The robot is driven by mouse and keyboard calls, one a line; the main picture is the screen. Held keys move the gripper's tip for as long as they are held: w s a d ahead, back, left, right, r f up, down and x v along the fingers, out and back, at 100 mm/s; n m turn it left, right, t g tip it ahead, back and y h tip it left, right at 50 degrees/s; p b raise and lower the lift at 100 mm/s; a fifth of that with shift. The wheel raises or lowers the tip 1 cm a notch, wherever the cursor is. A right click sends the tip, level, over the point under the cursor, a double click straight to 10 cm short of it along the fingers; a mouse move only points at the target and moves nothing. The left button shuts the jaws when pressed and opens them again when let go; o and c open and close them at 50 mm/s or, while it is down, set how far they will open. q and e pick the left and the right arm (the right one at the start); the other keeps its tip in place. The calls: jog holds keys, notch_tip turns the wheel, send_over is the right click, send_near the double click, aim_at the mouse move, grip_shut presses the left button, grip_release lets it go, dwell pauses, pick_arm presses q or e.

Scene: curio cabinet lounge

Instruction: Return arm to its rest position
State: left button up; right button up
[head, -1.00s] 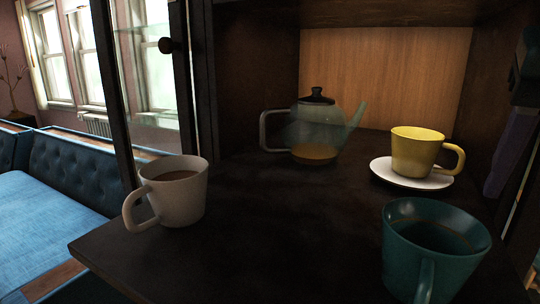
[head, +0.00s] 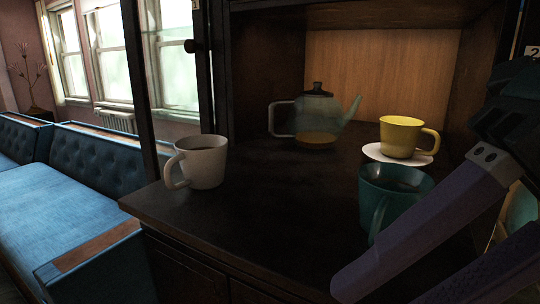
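My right gripper (head: 388,292) comes in from the right edge, close to the camera. Its two purple fingers point down and to the left, with a gap between them and nothing seen held there. The far finger's end is cut off by the picture edge. The fingers overlap the cabinet shelf (head: 270,225) in the picture and cover the lower right of a teal mug (head: 388,190); I cannot tell the distance between them. My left gripper is not in view.
On the shelf stand a white mug (head: 205,165) with dark liquid, a glass teapot (head: 318,115) with a dark lid, and a yellow cup (head: 402,138) on a white saucer (head: 372,152). A blue tufted bench (head: 85,210) is at left. A glazed door stands open.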

jog(key=s+a+r+y, duration=0.2)
jog(key=a+r+y, duration=0.5)
jog(key=w+d+r+m+t+y, duration=0.2)
jog(key=w+r+m+t+y, duration=0.15)
jog(key=r+m+t, duration=0.3)
jog(key=w+d+f+m+t+h, duration=0.2)
jog(key=w+d+m+t+h, duration=0.25)
jog(key=d+m+h, duration=0.2)
jog(key=w+d+f+m+t+h, duration=0.2)
jog(key=w+d+m+t+h, duration=0.3)
jog(key=d, duration=0.3)
jog(key=s+d+f+m+g+h, duration=0.55)
jog(key=d+f+h, duration=0.35)
jog(key=d+f, duration=0.3)
jog(key=s+d+f+g+h, duration=0.3)
jog(key=s+d+f+g, duration=0.2)
jog(key=s+f+g, duration=0.5)
jog(key=s+a+f+m+t+y, duration=0.1)
jog(key=s+a+f+m+y, duration=0.2)
jog(key=a, duration=0.5)
jog(key=s+a+f+m+t+y, duration=0.1)
jog(key=s+a+m+y, duration=0.2)
jog(key=a, duration=0.5)
notch_tip(320, 180, up, 47)
jog(key=m+p, duration=0.1)
jog(key=p, duration=4.5)
jog(key=shift+w, duration=0.4)
